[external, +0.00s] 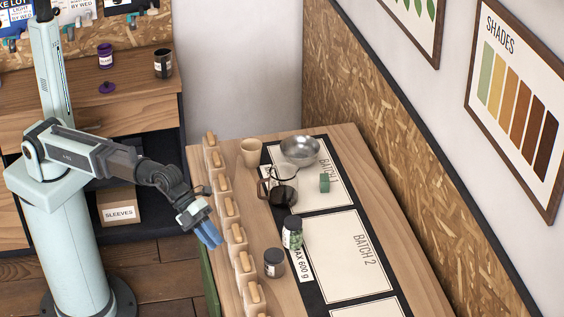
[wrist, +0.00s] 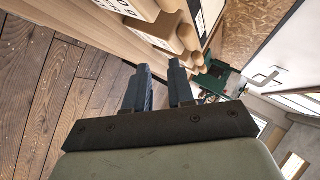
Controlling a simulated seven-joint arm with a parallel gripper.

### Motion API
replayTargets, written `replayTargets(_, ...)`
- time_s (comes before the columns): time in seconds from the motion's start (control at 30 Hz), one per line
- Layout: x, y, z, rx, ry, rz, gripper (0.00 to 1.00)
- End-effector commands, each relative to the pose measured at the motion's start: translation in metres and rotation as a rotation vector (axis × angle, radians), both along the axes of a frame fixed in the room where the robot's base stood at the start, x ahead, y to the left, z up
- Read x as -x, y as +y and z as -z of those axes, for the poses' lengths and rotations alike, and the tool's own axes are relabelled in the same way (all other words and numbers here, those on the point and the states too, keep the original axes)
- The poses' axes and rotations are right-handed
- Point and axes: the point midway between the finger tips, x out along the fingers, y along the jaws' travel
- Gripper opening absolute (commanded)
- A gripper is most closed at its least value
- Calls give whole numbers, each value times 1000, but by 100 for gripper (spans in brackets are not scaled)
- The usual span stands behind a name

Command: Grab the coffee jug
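The coffee jug (external: 285,190) is a glass jug with a dark handle. In the external view it stands on the wooden table, at the left edge of the Batch 1 panel. My gripper (external: 209,236) is left of it and nearer the camera, by the table's left edge, apart from the jug. In the wrist view my gripper (wrist: 160,70) shows two dark fingers with a clear gap and nothing between them. The jug is not visible in the wrist view.
Several wooden blocks (external: 236,236) line the table's left edge beside my gripper. A metal bowl (external: 300,150), a tan cup (external: 251,152), a green block (external: 324,183), a jar of green beans (external: 292,233) and a dark jar (external: 274,263) surround the jug. The Batch 2 panel (external: 345,255) is clear.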

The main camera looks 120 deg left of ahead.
Motion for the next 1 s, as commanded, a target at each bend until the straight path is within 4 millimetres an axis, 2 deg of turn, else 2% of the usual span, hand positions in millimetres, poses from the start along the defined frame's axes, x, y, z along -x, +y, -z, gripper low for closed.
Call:
replayTargets(0.03,-3,26,-22,-9,-20,-17,23)
replayTargets(0.1,-2,57,-36,2,-16,-42,23)
replayTargets(0.17,0,80,-40,29,2,-67,23)
replayTargets(0.3,10,130,-37,121,68,-136,23)
replayTargets(0.57,38,215,-24,334,202,-266,23)
replayTargets(0.8,76,290,-18,549,316,-375,23)
replayTargets(1.0,110,339,-18,704,387,-439,23)
